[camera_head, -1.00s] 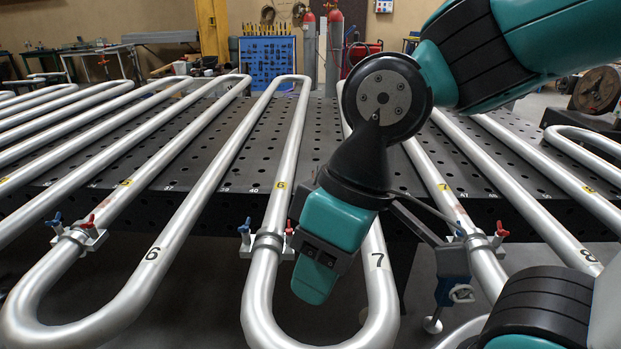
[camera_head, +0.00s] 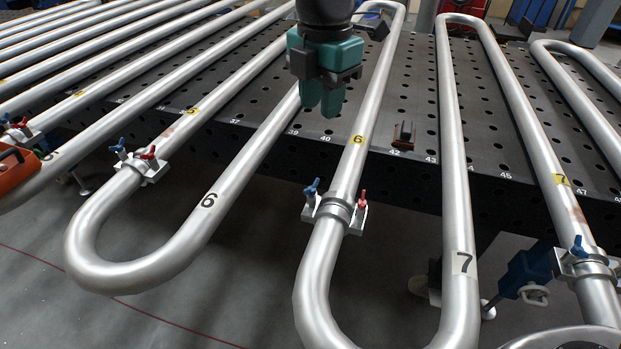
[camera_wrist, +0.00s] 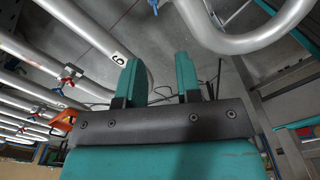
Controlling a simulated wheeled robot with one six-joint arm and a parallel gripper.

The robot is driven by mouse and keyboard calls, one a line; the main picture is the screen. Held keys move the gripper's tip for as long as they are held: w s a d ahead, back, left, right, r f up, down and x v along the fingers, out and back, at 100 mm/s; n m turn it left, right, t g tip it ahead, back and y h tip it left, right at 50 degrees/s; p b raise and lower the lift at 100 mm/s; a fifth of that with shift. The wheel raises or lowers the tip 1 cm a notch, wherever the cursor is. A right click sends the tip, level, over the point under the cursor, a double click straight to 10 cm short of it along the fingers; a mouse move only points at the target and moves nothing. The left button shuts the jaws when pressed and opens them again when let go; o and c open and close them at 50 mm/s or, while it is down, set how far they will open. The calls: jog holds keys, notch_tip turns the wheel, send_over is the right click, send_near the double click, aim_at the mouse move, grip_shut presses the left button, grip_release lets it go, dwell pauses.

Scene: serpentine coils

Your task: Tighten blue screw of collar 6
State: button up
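The collar (camera_head: 335,209) clamps the pipe just below the yellow "6" label (camera_head: 358,140), near the middle of the head view. Its blue screw (camera_head: 311,189) stands upright on the left side, and its red screw (camera_head: 363,196) on the right. My gripper (camera_head: 322,112) points down above the perforated table, higher in the picture than the collar and apart from it. In the wrist view my gripper (camera_wrist: 158,64) shows two teal fingers with an empty gap between them. A blue screw (camera_wrist: 153,4) shows at that view's top edge; I cannot tell which collar it belongs to.
Another collar (camera_head: 141,163) with blue and red screws sits on the pipe to the left, and one (camera_head: 583,264) at far right. A white "6" (camera_head: 208,200) marks the left bend. A small dark object (camera_head: 403,135) lies on the table (camera_head: 410,90). An orange object (camera_head: 14,166) is at far left.

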aim_at(312, 183)
jog(key=shift+n, duration=0.7)
jog(key=f, duration=0.6)
jog(key=a+f+p, duration=0.1)
jog(key=f, duration=0.5)
jog(key=f+p, duration=0.1)
jog(key=f, duration=0.5)
jog(key=shift+w+a, duration=0.2)
jog(key=shift+w, duration=0.2)
jog(key=shift+r, duration=0.1)
grip_shut()
